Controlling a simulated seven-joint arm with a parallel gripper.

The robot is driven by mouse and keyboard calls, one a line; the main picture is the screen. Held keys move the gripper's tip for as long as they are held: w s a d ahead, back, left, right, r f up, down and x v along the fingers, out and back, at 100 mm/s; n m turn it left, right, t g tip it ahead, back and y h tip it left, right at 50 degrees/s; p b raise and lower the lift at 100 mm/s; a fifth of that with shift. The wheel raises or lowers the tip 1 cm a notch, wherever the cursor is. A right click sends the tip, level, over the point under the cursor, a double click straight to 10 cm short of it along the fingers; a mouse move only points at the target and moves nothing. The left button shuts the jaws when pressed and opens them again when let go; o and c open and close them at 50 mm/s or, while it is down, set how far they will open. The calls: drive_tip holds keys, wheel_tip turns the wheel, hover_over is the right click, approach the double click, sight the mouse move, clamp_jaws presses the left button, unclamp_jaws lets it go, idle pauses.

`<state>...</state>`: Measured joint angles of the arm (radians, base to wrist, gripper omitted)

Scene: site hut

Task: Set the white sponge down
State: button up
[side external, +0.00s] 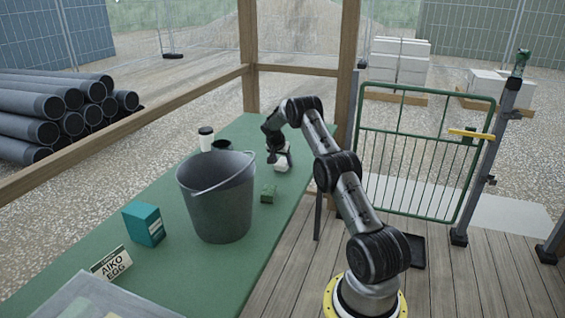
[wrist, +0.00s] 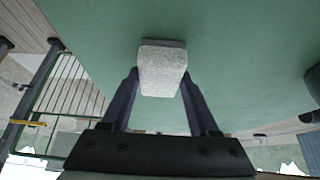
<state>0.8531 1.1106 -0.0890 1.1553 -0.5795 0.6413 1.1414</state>
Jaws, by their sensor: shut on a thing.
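The white sponge (side external: 282,164) is a small pale block at the far right part of the green table (side external: 250,130). My gripper (side external: 278,156) is above it, pointing down, with its fingers shut on it. In the wrist view the white sponge (wrist: 162,70) sits between the two dark fingertips of my gripper (wrist: 160,82), with green tabletop behind it. It is at or very near the table surface; I cannot tell whether it touches.
A grey bucket (side external: 218,205) stands mid-table, with a green block (side external: 268,193) to its right. A white cup (side external: 206,140) and a dark round container (side external: 222,145) are behind the bucket. A teal box (side external: 144,224) and a name card (side external: 111,264) are nearer the front.

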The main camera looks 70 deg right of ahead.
drive_tip(key=shift+f, duration=0.1)
drive_tip(key=o, duration=1.3)
drive_tip(key=shift+o, duration=0.2)
